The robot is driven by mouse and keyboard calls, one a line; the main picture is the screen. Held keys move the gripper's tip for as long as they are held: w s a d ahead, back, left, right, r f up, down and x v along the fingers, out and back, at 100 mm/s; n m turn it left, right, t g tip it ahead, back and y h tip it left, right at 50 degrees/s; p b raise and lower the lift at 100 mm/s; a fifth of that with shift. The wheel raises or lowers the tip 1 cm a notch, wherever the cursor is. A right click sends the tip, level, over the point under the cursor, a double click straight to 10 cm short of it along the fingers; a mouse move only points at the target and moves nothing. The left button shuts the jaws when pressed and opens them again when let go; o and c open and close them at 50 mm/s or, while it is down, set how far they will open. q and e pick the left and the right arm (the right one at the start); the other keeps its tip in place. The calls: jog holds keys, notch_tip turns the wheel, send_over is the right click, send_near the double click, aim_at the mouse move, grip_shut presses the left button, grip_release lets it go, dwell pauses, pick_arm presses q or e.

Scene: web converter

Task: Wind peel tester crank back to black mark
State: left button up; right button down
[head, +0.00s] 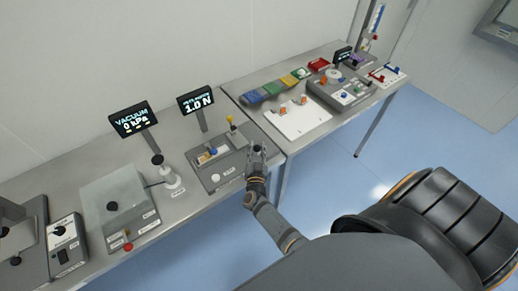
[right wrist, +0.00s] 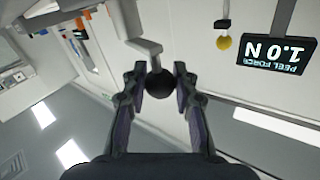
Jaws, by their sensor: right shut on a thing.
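The peel tester (head: 226,163) is a grey unit at the right end of the near bench in the head view. Its display (head: 197,101) reads 1.0 N and also shows upside down in the right wrist view (right wrist: 274,52). My right gripper (head: 257,151) is at the tester's right side. In the right wrist view its fingers (right wrist: 160,84) are shut on the crank's black ball knob (right wrist: 160,83), with the pale crank arm (right wrist: 146,48) leading away above it. I cannot make out the black mark. My left gripper is not in view.
A yellow knob (head: 230,121) on a post stands at the tester's back. A second bench (head: 262,125) with a white board (head: 297,119) adjoins on the right.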

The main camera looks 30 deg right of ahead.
jog(key=shift+w+a+m+g+h, duration=0.1)
jog(key=shift+w+m+g+h, duration=0.1)
jog(key=shift+m+g+h, duration=0.4)
jog(key=c, duration=1)
grip_release()
jog(key=shift+s+t, duration=0.1)
jog(key=shift+t, duration=0.2)
